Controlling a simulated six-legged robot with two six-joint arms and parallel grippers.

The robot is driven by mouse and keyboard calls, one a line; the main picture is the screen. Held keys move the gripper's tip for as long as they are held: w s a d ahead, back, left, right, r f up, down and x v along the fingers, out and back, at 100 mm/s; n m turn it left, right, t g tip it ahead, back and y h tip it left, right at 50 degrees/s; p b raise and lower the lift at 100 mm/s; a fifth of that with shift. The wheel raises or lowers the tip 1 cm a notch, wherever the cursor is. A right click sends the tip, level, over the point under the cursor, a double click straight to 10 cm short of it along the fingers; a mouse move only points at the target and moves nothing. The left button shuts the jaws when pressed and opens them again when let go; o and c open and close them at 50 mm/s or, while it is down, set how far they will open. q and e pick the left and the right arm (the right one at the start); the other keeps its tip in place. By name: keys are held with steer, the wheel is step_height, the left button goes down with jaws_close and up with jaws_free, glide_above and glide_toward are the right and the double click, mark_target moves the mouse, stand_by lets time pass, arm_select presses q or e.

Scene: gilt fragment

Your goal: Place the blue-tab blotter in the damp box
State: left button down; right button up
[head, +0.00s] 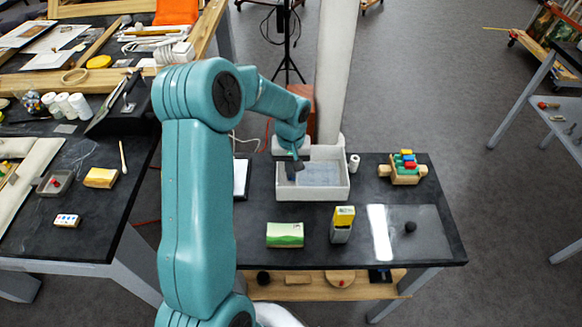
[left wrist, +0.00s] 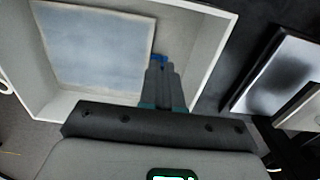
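The damp box is the open white box (head: 342,187) on the dark bench. The pale grey-blue blotter (head: 320,174) lies flat or nearly flat inside it; I cannot tell whether it touches the floor. In the left wrist view the blotter (left wrist: 95,48) shows inside the box walls (left wrist: 205,55), with its blue tab (left wrist: 158,57) at my fingertips. My left gripper (head: 297,166) reaches down into the left part of the box. Its fingers (left wrist: 160,80) are together on the tab, which they partly hide. My right gripper is not in view.
A green-and-cream block (head: 285,235), a grey holder with a yellow top (head: 342,225) and a rack with coloured pieces (head: 403,168) stand around the box. A white cylinder (head: 354,162) is close to its right wall. A white-topped panel (head: 241,178) lies left of it.

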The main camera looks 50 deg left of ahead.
arm_select(q)
steer(key=shift+f, duration=0.2)
steer(key=c, duration=1.3)
jaws_free()
steer(key=shift+w, duration=0.15)
steer(key=shift+o, duration=0.2)
steer(key=shift+r, duration=0.1)
steer(key=shift+a+r, duration=0.1)
steer(key=shift+r, duration=0.05)
step_height(320, 180, up, 16)
steer(key=shift+b, duration=0.45)
